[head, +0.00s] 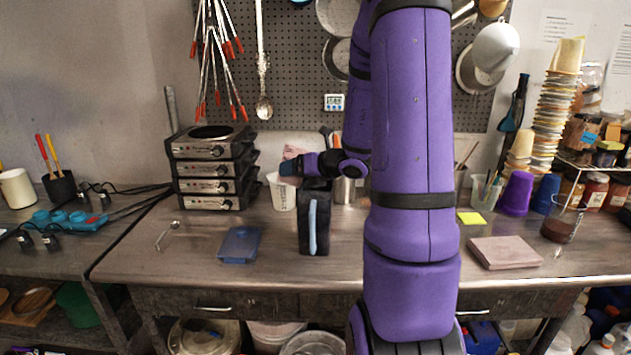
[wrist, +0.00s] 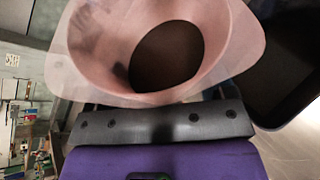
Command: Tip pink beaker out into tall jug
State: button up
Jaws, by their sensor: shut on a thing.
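My gripper (head: 290,168) is shut on the pink beaker (head: 294,150), above the bench and near the top of the tall jug. In the wrist view the pink beaker (wrist: 90,55) fills the upper middle, its wide mouth facing the camera, with dark brown contents inside. In the head view it is mostly hidden by my gripper, so its exact tilt is unclear. The tall jug (head: 306,235) is black with a light blue handle strip and stands upright on the bench. A dark open vessel, apparently this jug (wrist: 258,100), shows at the right of the wrist view, beside the beaker.
A white tub (head: 282,195) stands close behind the jug, left. Stacked hotplates (head: 211,172) stand further left; a blue flat item (head: 240,245) lies in front. At right are a pinkish slab (head: 505,253), a purple cup (head: 517,193) and a glass pitcher (head: 562,225).

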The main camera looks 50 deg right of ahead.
jog(key=shift+d+m, duration=0.25)
jog(key=shift+m, duration=0.05)
jog(key=shift+d+r+m+y, duration=0.1)
jog(key=shift+r+m+y, duration=0.3)
jog(key=shift+m+y, duration=0.15)
dwell(0.7)
jog(key=shift+f+m+y, duration=0.2)
jog(key=shift+m+y, duration=0.25)
jog(key=shift+m, duration=0.1)
dwell(0.7)
jog(key=shift+r+m+y+p, duration=0.3)
jog(key=shift+r+m+y, duration=0.1)
jog(key=shift+r+m, duration=0.2)
dwell(0.9)
jog(key=shift+d+f+m+t+y, duration=0.1)
jog(key=shift+f+m+t+y, duration=0.25)
jog(key=shift+m, duration=0.25)
dwell(1.2)
jog(key=shift+w+d+f+m+t+y+p, duration=0.15)
jog(key=shift+d+m+y+p, duration=0.1)
jog(key=shift+d+m, duration=0.15)
jog(key=shift+s+d+f+m+t+y+p, duration=0.1)
jog(key=shift+d+m+y+p, duration=0.1)
jog(key=shift+d+m, duration=0.2)
dwell(1.2)
